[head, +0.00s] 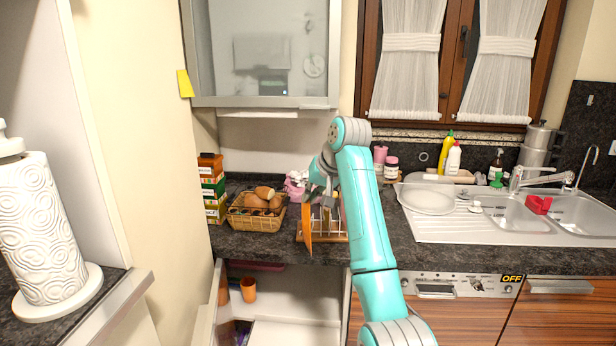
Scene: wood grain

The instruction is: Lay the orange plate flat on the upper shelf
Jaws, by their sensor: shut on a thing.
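The orange plate (307,232) stands upright, nearly edge-on to the head camera, at the left end of a wooden dish rack (333,238) on the counter. My gripper (316,200) is above the rack, shut on the plate's upper edge. The fingertips are small and partly hidden by my arm. Whether the plate still touches the rack I cannot tell. Below the counter, an open compartment shows a pale shelf surface (290,303) with an orange cup (248,290) on it. I cannot tell which surface is the upper shelf.
A wicker basket (257,222) with brown items and stacked boxes (211,190) stand left of the rack. A wall cabinet (262,50) hangs above, its glass door apparently closed. A paper towel roll (42,230) stands at far left.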

